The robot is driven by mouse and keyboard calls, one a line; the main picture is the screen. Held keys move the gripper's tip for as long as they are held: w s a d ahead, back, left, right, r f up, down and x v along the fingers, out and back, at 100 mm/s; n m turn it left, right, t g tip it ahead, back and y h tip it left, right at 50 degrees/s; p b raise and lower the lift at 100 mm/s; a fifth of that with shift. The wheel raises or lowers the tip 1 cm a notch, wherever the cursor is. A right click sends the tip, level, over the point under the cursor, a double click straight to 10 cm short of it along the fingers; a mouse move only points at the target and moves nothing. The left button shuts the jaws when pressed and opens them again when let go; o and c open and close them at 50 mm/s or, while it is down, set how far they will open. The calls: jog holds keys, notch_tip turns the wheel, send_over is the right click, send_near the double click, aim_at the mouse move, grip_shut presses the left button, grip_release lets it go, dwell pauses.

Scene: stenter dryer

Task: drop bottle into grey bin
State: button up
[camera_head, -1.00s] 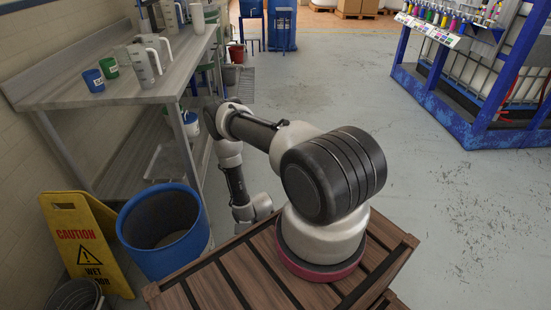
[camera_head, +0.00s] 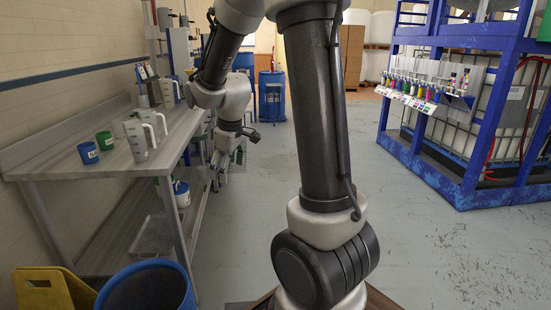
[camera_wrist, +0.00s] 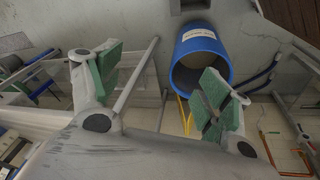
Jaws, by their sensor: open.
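My gripper (camera_wrist: 160,68) is open and empty in the wrist view, its two green-padded fingers spread apart. In the head view my gripper (camera_head: 241,143) hangs at the right edge of the grey workbench, beyond its front corner. Several small coloured bottles (camera_head: 418,90) stand in a row on the blue-framed rack at the right, far from my gripper. Which bottle the task means I cannot tell. No grey bin can be made out in the current views.
A blue tub (camera_head: 148,290) and yellow sign (camera_head: 55,290) stand at lower left. The blue rack (camera_head: 420,160) bounds the right. Open floor lies between.

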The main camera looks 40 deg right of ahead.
jog(key=s+r+m, duration=0.3)
jog(key=s+r, duration=0.2)
jog(key=s, duration=0.6)
jog(key=s+r+m+t, duration=0.1)
jog(key=s+r+m, duration=0.2)
jog(key=s, duration=0.9)
notch_tip(320, 180, up, 3)
jog(key=shift+s+a+r, duration=0.2)
jog(key=shift+a, duration=0.25)
jog(key=shift+s, duration=0.1)
